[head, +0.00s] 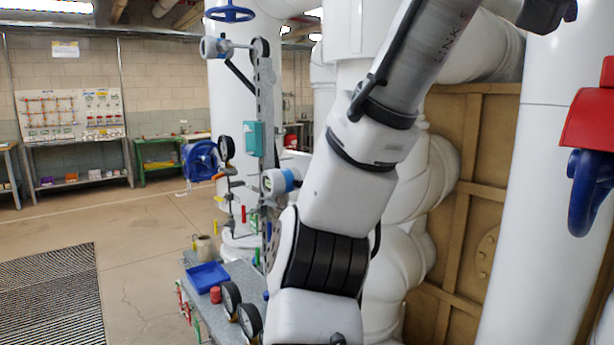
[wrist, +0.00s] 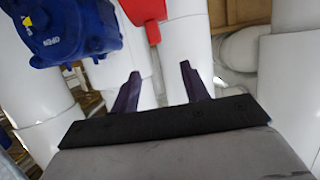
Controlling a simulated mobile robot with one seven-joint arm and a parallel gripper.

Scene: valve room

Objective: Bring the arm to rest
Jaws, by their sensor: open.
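My gripper (wrist: 158,90) shows in the wrist view with its two dark fingers spread apart, and nothing is between them. White pipes stand behind the fingers. In the head view my arm rises from the bottom centre to the top right, in front of the pipes. The part at the top right edge of that view is cut off, so I cannot see the fingertips there.
A red part (head: 592,110) with a blue hook-shaped piece (head: 590,190) is at the right. The wrist view shows a blue housing (wrist: 75,32) close by at upper left. A grey bench (head: 205,312) holds a blue tray (head: 207,277) and gauges. Open floor (head: 140,270) lies left.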

